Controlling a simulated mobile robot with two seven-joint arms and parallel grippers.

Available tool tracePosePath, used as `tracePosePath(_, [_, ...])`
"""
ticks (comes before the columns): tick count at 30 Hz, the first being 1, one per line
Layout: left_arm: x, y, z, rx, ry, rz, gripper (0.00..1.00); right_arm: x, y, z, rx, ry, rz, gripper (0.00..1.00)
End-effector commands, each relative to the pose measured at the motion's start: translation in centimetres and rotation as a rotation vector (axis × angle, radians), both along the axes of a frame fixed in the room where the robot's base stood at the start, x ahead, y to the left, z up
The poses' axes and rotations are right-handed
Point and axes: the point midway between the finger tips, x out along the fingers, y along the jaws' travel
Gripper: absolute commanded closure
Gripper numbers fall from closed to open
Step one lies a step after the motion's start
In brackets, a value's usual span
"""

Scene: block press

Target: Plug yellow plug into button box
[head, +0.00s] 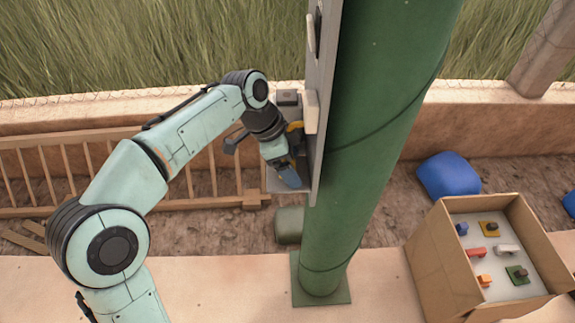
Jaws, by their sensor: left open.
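A grey panel (323,95) is fixed to the left side of a green post and is seen nearly edge-on. A small grey box with a dark top (288,98) sticks out from its left side; it may be the button box, but its face is turned away. A small yellow piece (295,127), perhaps the yellow plug, shows beside the panel, partly hidden behind my left wrist. My left gripper (288,176) is open, pointing down close to the panel, with blue at its tip. Whether it touches anything is unclear. My right gripper is out of view.
The thick green post (375,120) stands just right of the panel. A cardboard box (440,265) with several coloured blocks stands at lower right. A blue cushion-like object (448,176) lies behind it. A low wooden fence (90,160) runs along the left.

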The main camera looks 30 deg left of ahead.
Motion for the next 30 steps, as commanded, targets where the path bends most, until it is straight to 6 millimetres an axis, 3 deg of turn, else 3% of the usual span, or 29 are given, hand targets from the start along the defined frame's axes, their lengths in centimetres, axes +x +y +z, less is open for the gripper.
tracePosePath(7, [0.0,0.0,0.1,0.000,0.000,0.000,0.22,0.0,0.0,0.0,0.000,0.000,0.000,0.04])
tracePosePath(12, [0.0,0.0,0.1,0.001,0.001,0.000,0.76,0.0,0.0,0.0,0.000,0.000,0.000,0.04])
tracePosePath(23, [-0.1,0.1,0.1,0.001,0.003,0.000,0.76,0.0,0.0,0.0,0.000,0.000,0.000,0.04])
tracePosePath(30, [-0.2,0.3,2.1,0.001,-0.001,-0.001,0.76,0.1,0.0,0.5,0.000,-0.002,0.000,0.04])
